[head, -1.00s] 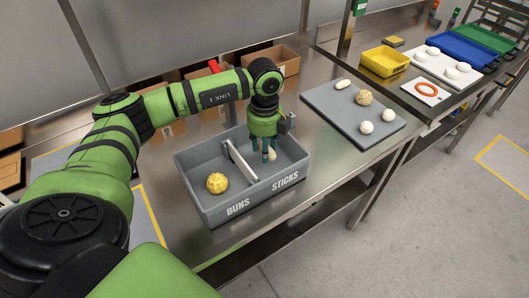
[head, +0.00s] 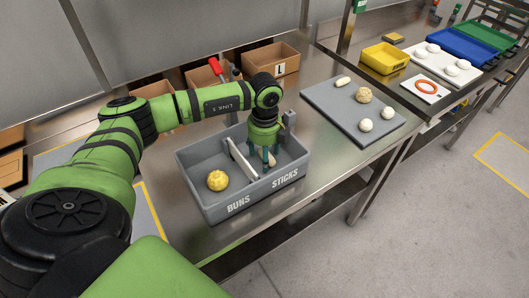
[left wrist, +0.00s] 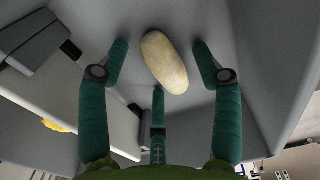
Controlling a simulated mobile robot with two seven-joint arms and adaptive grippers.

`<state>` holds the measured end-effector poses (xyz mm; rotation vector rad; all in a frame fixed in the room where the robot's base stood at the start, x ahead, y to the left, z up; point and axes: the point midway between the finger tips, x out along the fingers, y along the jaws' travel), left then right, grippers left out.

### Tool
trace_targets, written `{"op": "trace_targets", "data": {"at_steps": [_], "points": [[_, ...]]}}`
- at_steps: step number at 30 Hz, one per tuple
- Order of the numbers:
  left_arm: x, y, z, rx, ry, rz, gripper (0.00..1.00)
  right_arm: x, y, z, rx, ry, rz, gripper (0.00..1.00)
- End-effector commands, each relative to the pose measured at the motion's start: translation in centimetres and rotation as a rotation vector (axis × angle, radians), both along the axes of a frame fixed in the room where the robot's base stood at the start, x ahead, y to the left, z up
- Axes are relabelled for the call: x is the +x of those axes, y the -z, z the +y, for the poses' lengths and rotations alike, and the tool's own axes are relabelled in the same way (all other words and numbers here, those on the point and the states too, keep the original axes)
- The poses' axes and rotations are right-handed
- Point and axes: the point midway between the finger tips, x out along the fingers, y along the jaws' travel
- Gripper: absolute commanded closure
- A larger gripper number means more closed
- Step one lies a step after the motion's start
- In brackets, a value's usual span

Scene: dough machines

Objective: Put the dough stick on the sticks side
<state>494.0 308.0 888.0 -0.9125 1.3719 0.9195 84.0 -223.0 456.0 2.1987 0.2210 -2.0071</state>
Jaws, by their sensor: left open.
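A grey bin (head: 222,212) is split by a pale divider (head: 241,160) into a BUNS side and a STICKS side. My left gripper (head: 265,164) is low inside the STICKS side, its three green fingers spread open. The pale dough stick (left wrist: 165,62) lies on the bin floor between the open fingers, with gaps to the two side fingers in the left wrist view. In the head view the fingers partly hide it. A yellow bumpy bun (head: 217,180) sits on the BUNS side. My right gripper is not in view.
A grey board (head: 340,112) to the right holds another small dough stick (head: 343,82), a rough tan ball (head: 363,95) and two white balls. Cardboard boxes (head: 275,62) stand behind the bin. Yellow, blue and green trays are further right.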

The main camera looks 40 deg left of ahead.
Motion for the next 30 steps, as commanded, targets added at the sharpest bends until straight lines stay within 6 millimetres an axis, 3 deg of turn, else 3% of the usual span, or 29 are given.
{"op": "trace_targets", "data": {"at_steps": [7,21,30], "points": [[0.1,-1.8,0.0,-0.001,0.0,-0.005,0.35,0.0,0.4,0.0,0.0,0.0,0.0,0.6],[0.1,-10.9,-0.1,-0.002,0.0,-0.004,0.35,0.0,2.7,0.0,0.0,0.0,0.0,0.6],[0.0,-12.4,0.0,0.0,0.0,0.0,0.35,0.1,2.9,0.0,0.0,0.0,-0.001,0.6]]}}
